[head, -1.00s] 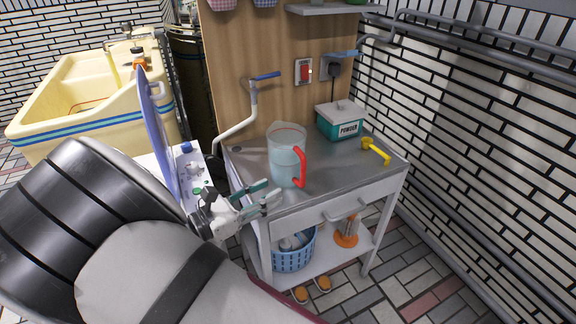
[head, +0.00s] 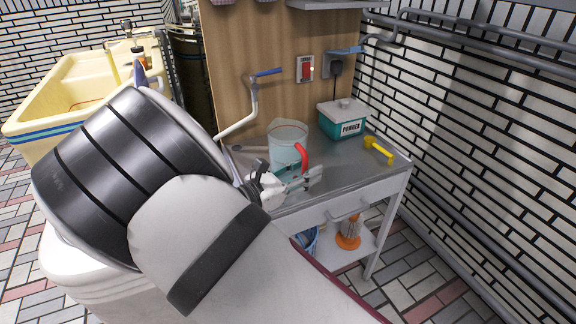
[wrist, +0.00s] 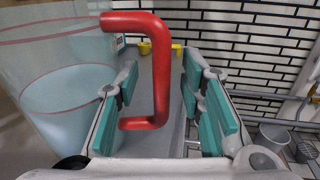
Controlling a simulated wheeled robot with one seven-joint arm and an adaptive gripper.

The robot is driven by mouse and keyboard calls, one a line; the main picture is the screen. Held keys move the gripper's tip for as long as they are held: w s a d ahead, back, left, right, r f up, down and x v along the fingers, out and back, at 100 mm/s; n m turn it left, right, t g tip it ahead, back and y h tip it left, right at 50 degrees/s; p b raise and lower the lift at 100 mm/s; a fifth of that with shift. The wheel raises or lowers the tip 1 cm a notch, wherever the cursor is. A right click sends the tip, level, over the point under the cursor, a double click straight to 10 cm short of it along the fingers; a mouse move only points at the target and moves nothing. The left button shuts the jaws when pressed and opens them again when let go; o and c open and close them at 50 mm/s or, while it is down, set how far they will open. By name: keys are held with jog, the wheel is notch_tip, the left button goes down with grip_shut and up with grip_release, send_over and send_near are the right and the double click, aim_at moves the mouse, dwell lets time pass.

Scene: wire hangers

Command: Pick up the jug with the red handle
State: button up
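The jug (head: 287,144) is clear with a pale blue tint and a red handle (head: 303,158). It stands upright on the metal table top. In the wrist view the jug body (wrist: 62,85) is at the left and its red handle (wrist: 160,75) reaches between the two teal finger pads of my gripper (wrist: 160,112).
A teal powder box (head: 342,121) with a white lid stands behind, to the right. A yellow tool (head: 379,150) lies at the table's right. The metal table (head: 355,172) is clear between them and its front edge. A blue-handled pipe (head: 252,95) stands behind the jug.

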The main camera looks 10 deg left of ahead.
jog(key=shift+c, duration=0.3)
grip_shut()
jog(key=shift+r, duration=0.15)
